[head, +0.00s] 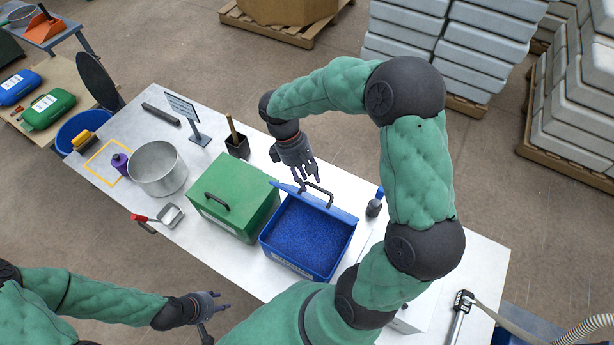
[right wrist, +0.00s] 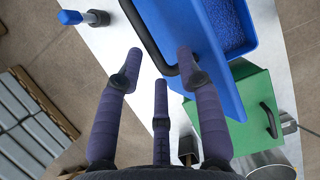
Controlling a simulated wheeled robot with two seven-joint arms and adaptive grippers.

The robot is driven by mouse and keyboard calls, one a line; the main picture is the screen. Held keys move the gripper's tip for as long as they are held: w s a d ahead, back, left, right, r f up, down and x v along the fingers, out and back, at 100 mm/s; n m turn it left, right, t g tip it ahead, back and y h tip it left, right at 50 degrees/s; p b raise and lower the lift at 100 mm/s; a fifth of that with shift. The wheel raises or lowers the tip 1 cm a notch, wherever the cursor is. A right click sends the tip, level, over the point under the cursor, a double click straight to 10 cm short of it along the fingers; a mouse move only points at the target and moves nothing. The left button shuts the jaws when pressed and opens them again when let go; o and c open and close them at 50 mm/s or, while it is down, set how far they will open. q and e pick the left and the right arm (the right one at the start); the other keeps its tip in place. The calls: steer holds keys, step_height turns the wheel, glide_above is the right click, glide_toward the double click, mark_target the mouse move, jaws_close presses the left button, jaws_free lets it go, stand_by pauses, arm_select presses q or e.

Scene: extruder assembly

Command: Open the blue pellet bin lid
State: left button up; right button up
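The blue pellet bin (head: 268,240) stands on the white table, with blue pellets showing inside. Its blue lid (head: 338,210) is raised at the bin's far edge, seen nearly edge-on, with a dark handle (head: 318,188) on its far side. The right wrist view shows the lid (right wrist: 196,45), the handle (right wrist: 137,25) and some pellets (right wrist: 228,22). My right gripper (head: 307,177) is at the handle; in the right wrist view its fingers (right wrist: 157,68) are spread, with the handle's end between them, not clamped. My left gripper (head: 216,309) is open and empty, near the table's front edge, away from the bin.
A closed green bin (head: 228,190) stands directly left of the blue bin. A metal pot (head: 158,170) and a scoop (head: 168,215) are further left.

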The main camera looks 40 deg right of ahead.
steer(key=shift+f, duration=0.1)
jaws_close()
steer(key=shift+d, duration=0.1)
steer(key=w+d+f+n+g+y+p, duration=0.1)
steer(key=w+d+y+p, duration=0.3)
steer(key=d, duration=0.9)
steer(key=shift+w+d+f+g+y, duration=0.4)
steer(key=shift+w+g, duration=0.3)
steer(key=shift+w, duration=0.15)
